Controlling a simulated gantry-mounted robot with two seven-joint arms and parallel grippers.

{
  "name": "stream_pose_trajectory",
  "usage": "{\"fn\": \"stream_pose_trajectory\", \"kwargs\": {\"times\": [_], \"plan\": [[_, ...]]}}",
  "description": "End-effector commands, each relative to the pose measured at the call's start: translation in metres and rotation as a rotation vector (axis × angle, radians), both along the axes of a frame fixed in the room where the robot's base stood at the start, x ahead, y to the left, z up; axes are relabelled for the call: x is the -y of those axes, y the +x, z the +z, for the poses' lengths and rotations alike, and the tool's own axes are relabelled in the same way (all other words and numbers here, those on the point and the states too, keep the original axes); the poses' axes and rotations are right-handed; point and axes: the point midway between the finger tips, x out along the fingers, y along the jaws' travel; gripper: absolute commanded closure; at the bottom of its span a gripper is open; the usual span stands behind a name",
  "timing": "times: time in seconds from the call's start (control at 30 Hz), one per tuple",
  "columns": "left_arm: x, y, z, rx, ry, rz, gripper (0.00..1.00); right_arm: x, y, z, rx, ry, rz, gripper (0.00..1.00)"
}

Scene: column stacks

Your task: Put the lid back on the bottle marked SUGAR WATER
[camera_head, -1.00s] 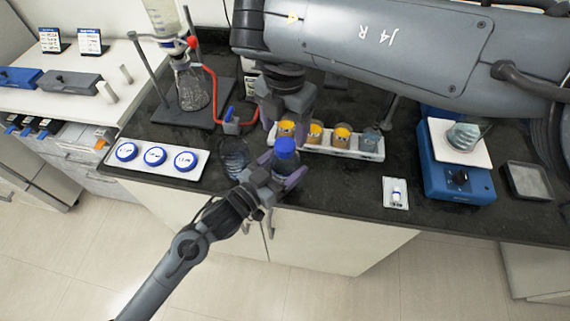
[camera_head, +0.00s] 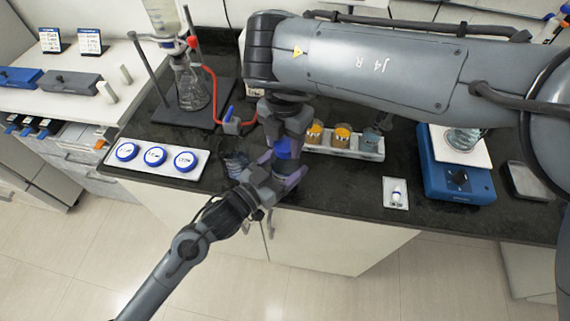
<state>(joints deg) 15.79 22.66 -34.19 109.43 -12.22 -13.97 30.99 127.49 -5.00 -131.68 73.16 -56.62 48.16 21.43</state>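A bottle with a blue cap (camera_head: 284,150) is between my two grippers at the front edge of the dark bench; its body is mostly hidden. My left gripper (camera_head: 279,177) comes from the lower left and is shut around the bottle's body. My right gripper (camera_head: 283,146) points down from above, with its fingers on either side of the blue cap. Whether they press on it I cannot tell. Three blue-rimmed round lids (camera_head: 155,157) with white labelled tops lie on a white tray (camera_head: 112,165) at the left. No label reading SUGAR WATER is legible.
A clear bottle (camera_head: 235,162) stands just left of my grippers, partly hidden. A stand with a flask (camera_head: 192,88) and red tubing is behind. A white rack with amber jars (camera_head: 342,134), a small white tray (camera_head: 396,203) and a blue balance (camera_head: 458,182) are to the right.

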Motion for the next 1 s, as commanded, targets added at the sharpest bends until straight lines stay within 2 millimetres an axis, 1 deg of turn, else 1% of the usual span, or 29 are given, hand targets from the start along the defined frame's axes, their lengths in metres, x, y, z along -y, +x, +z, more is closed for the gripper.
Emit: {"fn": "stream_pose_trajectory", "kwargs": {"times": [0.03,0.1,0.2,0.37,0.4,0.47,0.5,0.6,0.87,1.0], "plan": [[-0.0001,0.0,-0.0005,-0.001,0.001,0.0,1.0,0.0001,0.0,0.0001,0.0,0.0,0.0,0.65],[-0.0001,0.0,-0.0005,-0.001,0.001,0.0,1.0,0.0001,0.0,0.0002,0.0,0.0,0.0,0.76],[-0.0002,0.0001,-0.0005,-0.001,0.001,0.0,1.0,0.0001,0.0,0.0002,0.0,0.0,0.0,0.9],[-0.0002,0.0001,-0.0005,-0.001,0.001,0.001,1.0,0.0001,0.0,0.0002,0.0,0.0,-0.006,0.9],[-0.0003,0.0001,-0.0005,-0.001,0.001,0.001,1.0,0.0001,0.0,0.0002,0.0,0.0,-0.006,0.52],[-0.0003,0.0001,-0.0005,-0.001,0.001,0.001,1.0,0.0001,0.0,0.0002,0.0,0.0,-0.006,0.43],[-0.0003,0.0001,-0.0005,-0.001,0.001,0.001,1.0,0.0001,0.0,0.0002,0.0,0.0,-0.006,0.36],[-0.0003,0.0001,-0.0005,-0.001,0.001,0.001,1.0,0.0001,0.0,0.0002,0.0,0.0,-0.006,0.23],[-0.0002,0.0001,-0.0005,-0.001,0.001,0.001,1.0,0.0001,0.0001,0.0005,0.0,0.0,-0.005,0.23],[-0.0002,0.0001,-0.0004,-0.001,0.001,0.001,1.0,0.0001,0.0005,0.0068,0.002,0.0,-0.006,0.23]]}}
